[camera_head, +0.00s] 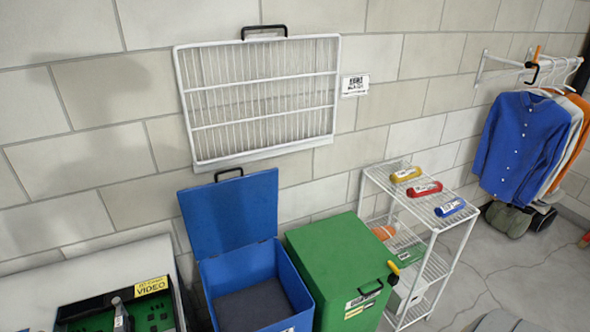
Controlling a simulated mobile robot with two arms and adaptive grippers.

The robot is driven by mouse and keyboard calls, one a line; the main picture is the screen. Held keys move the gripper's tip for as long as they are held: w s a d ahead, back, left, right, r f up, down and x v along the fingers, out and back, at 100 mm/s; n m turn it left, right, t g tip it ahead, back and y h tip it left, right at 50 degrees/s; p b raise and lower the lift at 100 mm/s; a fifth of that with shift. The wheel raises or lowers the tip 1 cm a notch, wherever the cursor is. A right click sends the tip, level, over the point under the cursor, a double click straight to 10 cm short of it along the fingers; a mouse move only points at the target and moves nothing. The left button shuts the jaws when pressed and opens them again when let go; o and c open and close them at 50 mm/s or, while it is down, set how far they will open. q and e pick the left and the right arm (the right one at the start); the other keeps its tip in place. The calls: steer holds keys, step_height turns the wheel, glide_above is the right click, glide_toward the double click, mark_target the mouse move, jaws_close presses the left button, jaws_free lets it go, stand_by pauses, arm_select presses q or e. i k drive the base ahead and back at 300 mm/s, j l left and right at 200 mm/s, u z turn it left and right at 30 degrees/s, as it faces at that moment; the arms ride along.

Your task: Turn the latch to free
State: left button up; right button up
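No part is clearly marked as the latch. One candidate is a small yellow-orange piece (393,267) at the front right top edge of the closed green box (325,250), beside a black handle (371,288). Another is an upright orange piece (537,53) with a black fitting on the white wall rail (507,62) at the upper right. I cannot tell from this view whether either is locked or free. Neither of my grippers shows in the head view.
A blue box (207,285) stands open, lid raised, left of the green box. A white wire shelf (430,235) holds yellow, red and blue items. Shirts (525,145) hang at right. A wire panel (335,75) is on the wall. A black tray (172,305) sits lower left.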

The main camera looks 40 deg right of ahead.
mark_target(391, 264)
steer(key=z, duration=0.85)
